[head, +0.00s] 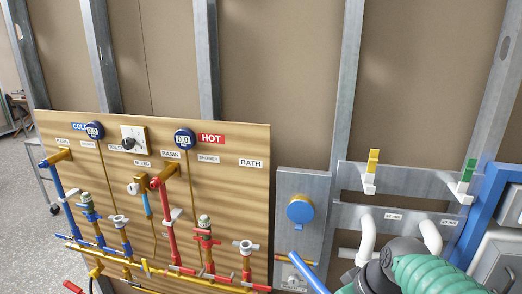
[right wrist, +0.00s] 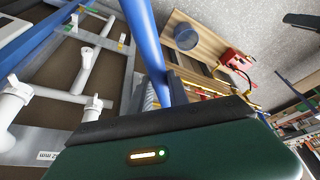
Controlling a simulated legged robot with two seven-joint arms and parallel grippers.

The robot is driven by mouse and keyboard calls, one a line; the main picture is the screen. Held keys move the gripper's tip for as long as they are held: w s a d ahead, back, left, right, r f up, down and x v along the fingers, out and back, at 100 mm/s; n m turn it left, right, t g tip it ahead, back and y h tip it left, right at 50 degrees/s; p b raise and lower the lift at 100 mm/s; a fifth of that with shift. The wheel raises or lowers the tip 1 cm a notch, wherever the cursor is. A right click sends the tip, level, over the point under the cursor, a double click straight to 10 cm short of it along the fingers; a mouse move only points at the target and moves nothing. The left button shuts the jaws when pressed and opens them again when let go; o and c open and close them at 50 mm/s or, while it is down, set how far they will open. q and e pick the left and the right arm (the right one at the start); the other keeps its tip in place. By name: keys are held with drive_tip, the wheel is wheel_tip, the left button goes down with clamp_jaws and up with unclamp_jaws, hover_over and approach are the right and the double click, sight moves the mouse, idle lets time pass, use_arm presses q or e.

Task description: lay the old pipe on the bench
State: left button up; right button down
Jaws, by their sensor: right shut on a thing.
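A straight blue pipe (head: 308,272), which I take to be the old pipe, rises from the bottom edge of the head view, tilted, in front of the grey panel. In the right wrist view the blue pipe (right wrist: 146,38) runs from the top edge down into my right gripper (right wrist: 160,95). The right gripper is shut on it; its dark jaw and green housing hide the pipe's lower part. In the head view only my right arm shows, at bottom right. My left gripper is out of view. I cannot make out the bench for certain.
A wooden board (head: 255,135) with blue and red pipework and gauges stands at left. A grey panel with a round blue cap (head: 300,209) is beside it. White pipe stubs (head: 367,240) and a blue frame (head: 487,212) are close to my right arm. Floor (head: 25,220) shows at far left.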

drive_tip(key=d+f+m+h, duration=0.2)
drive_tip(key=f+m, duration=0.3)
drive_tip(key=f, duration=1.1)
drive_tip(key=shift+w+d+f, duration=0.15)
drive_tip(key=shift+d+f, duration=0.1)
drive_tip(key=shift+d, duration=0.4)
